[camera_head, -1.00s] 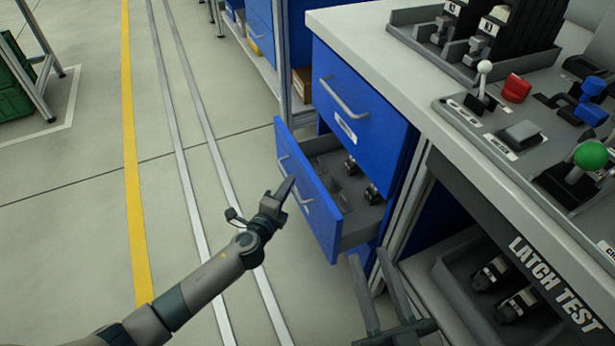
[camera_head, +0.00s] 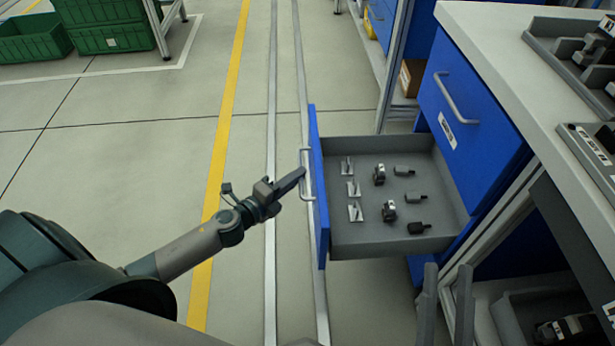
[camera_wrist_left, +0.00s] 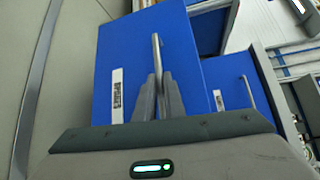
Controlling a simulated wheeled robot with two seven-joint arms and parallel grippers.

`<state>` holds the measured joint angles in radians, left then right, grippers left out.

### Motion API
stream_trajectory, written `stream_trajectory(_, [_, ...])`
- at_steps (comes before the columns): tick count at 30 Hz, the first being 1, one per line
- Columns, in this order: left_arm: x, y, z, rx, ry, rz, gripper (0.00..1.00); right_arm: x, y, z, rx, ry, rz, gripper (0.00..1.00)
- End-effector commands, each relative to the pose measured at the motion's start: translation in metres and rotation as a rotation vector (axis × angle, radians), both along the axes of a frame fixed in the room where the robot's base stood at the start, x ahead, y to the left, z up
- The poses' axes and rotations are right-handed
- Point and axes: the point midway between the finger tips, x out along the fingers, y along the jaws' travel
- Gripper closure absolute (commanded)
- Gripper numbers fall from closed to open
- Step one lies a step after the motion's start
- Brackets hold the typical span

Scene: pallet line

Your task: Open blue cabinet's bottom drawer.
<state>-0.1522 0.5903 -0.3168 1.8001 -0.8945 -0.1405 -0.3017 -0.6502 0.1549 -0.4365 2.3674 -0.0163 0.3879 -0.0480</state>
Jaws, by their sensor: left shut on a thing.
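The blue cabinet (camera_head: 470,115) stands at the right. Its bottom drawer (camera_head: 345,240) is pulled far out, its grey tray showing and its blue front facing left. My left gripper (camera_head: 301,176) is shut on the drawer handle (camera_head: 307,188). In the left wrist view, the fingers (camera_wrist_left: 158,98) close around the upright handle bar (camera_wrist_left: 156,48) in front of the blue drawer front (camera_wrist_left: 120,60). My right gripper (camera_head: 446,300) is at the bottom, its two fingers apart with nothing between them, near the cabinet's front right side.
Several small black and grey parts (camera_head: 388,211) lie in the open drawer. The upper drawer (camera_head: 462,90) is shut. A white worktop (camera_head: 500,50) lies above the cabinet. Green crates (camera_head: 110,38) stand at the far left. The floor left of the drawer is clear.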

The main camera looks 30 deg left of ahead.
Motion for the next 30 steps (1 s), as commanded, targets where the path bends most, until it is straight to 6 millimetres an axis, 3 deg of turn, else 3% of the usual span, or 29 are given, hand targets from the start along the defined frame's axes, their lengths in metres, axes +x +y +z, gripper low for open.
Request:
stream_trajectory(10, [-0.001,0.002,0.0,0.0,0.001,0.001,1.0,-0.001,0.0,0.001,0.002,-0.005,0.0,0.69])
stream_trajectory(13, [0.0,0.002,0.0,0.0,0.0,0.001,0.72,-0.001,0.0,0.001,0.002,-0.005,0.0,0.69])
stream_trajectory(30, [-0.011,0.003,0.001,-0.001,0.001,0.0,0.72,0.0,0.0,0.0,-0.002,0.001,0.002,0.69])
